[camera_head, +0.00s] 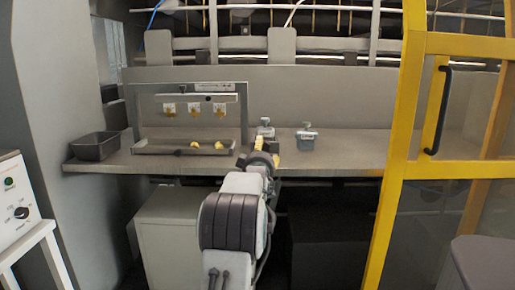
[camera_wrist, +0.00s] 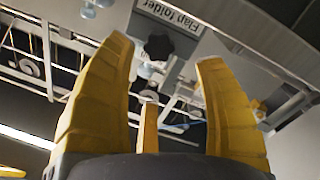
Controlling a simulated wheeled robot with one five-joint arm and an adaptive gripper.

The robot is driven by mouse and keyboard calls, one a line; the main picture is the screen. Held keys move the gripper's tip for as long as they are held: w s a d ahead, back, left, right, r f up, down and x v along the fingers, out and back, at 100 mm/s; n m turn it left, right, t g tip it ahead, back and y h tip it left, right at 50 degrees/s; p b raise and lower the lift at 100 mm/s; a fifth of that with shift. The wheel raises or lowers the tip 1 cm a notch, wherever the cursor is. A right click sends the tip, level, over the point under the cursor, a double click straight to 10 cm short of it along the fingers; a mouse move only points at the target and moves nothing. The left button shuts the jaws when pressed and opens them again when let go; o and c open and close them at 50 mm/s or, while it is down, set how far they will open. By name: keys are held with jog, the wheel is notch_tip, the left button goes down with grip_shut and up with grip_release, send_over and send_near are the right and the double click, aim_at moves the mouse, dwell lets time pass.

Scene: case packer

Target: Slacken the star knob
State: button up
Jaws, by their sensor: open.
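A dark, lobed knob (camera_wrist: 158,46), which looks like the star knob, shows at the upper middle of the wrist view, beside a white label plate (camera_wrist: 172,14) reading "Flap folder". In the head view my gripper (camera_head: 260,144) reaches to the shelf's front edge, in front of a small grey fixture (camera_head: 265,130).
A second grey fixture (camera_head: 307,138) stands just right on the shelf (camera_head: 350,150). Left are a frame (camera_head: 243,105) with yellow-tagged hanging parts, a tray (camera_head: 160,149) with yellow pieces, and a dark bin (camera_head: 95,146). A yellow-framed door (camera_head: 397,110) stands right.

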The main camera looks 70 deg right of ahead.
aim_at(264, 147)
jog(key=shift+f+n, duration=0.1)
jog(key=shift+n, duration=0.3)
jog(key=shift+w+d, duration=0.1)
jog(key=shift+d, duration=0.4)
jog(key=shift+w+d+b, duration=0.15)
jog(key=shift+d+b, duration=0.3)
jog(key=shift+d, duration=0.25)
jog(key=shift+p+x, duration=0.6)
jog(key=shift+x, duration=1.8)
jog(key=shift+c, duration=0.2)
